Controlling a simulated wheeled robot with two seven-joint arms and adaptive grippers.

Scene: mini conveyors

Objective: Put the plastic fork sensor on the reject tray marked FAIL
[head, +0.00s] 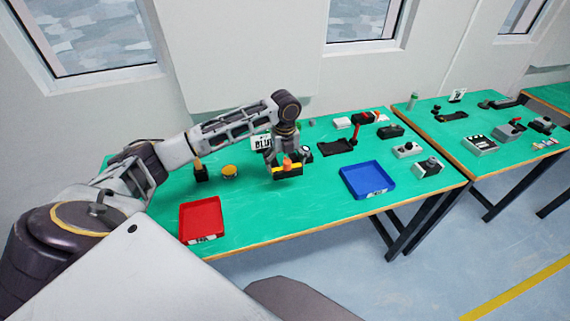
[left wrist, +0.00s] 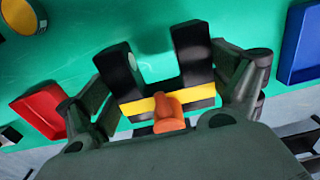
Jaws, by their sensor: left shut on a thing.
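The plastic fork sensor (head: 289,172) is a black U-shaped block with a yellow stripe and an orange stub. My left gripper (head: 287,160) is shut on it over the middle of the green table; whether the sensor touches the table is unclear. In the left wrist view, the fork sensor (left wrist: 198,93) sits between both fingers, its two black prongs pointing away from the gripper. A red tray (head: 202,218) lies empty at the table's near left. A blue tray (head: 366,180) lies empty to the right. Their front labels are too small to read. My right gripper is out of view.
A yellow-topped round part (head: 229,171) and a dark upright part (head: 200,172) stand behind the red tray. A sign reading BLU (head: 263,142) is partly hidden by my arm. Several devices fill the table's right end. The surface between the trays is clear.

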